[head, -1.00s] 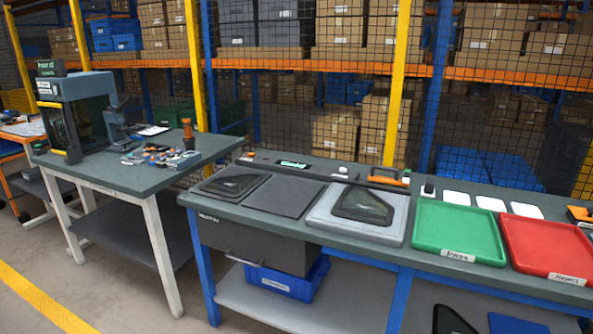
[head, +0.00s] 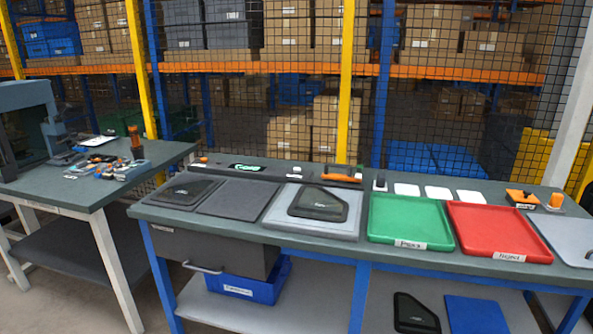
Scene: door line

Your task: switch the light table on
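A pale grey flat panel (head: 290,224), which looks like the light table, lies on the long workbench (head: 160,212) in the head view. Its surface looks dull grey, not glowing. A dark part with a slanted corner (head: 318,204) lies on it and covers much of its middle. A small white knob or button (head: 297,170) stands behind it on the bench's rear strip; I cannot tell whether it is the switch. Neither of my grippers is in view.
A green tray (head: 408,222) and a red tray (head: 498,232) lie right of the panel. Dark mats (head: 237,198), a small green-lit display (head: 246,167) and an orange-handled tool (head: 340,176) are also on the bench. A second table (head: 60,190) stands left. Mesh fencing closes the back.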

